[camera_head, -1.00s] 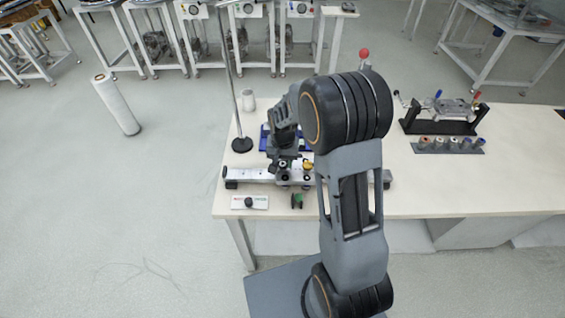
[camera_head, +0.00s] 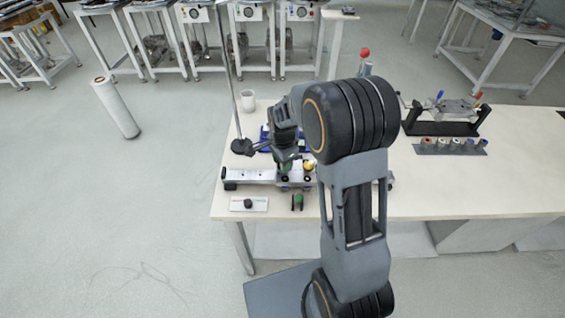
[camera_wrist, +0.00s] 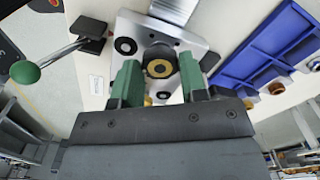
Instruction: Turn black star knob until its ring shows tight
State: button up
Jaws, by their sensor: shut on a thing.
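The black star knob (camera_wrist: 160,60) shows in the wrist view between my fingertips, with a brass-coloured ring on its face. It sits on a metal block of the rail fixture; my fingers partly cover its sides. My gripper (camera_wrist: 157,82) has green fingertips on either side of the knob and is shut on it. In the head view my gripper (camera_head: 286,166) points down at the rail fixture (camera_head: 249,176) near the table's left end. The knob is hidden there by the gripper. I cannot tell whether the ring shows tight.
A green-ball lever (camera_wrist: 25,72) and a blue tray (camera_wrist: 262,58) flank the block. A yellow knob (camera_head: 309,167) is just right of my gripper. A pole stand (camera_head: 241,147) rises behind left. A white panel (camera_head: 236,204) lies in front. The table's middle right is clear.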

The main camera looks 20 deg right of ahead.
jog(key=m, duration=0.5)
jog(key=shift+w+r+m+b, duration=0.2)
jog(key=shift+m+b, duration=0.1)
jog(key=shift+m, duration=0.1)
dwell(0.4)
jog(key=o, duration=0.5)
jog(key=shift+c, duration=0.2)
jog(key=o, duration=0.5)
jog(key=shift+s+f, duration=0.15)
jog(key=shift+s, duration=0.05)
jog(key=shift+c, duration=0.2)
notch_tip(320, 180, up, 14)
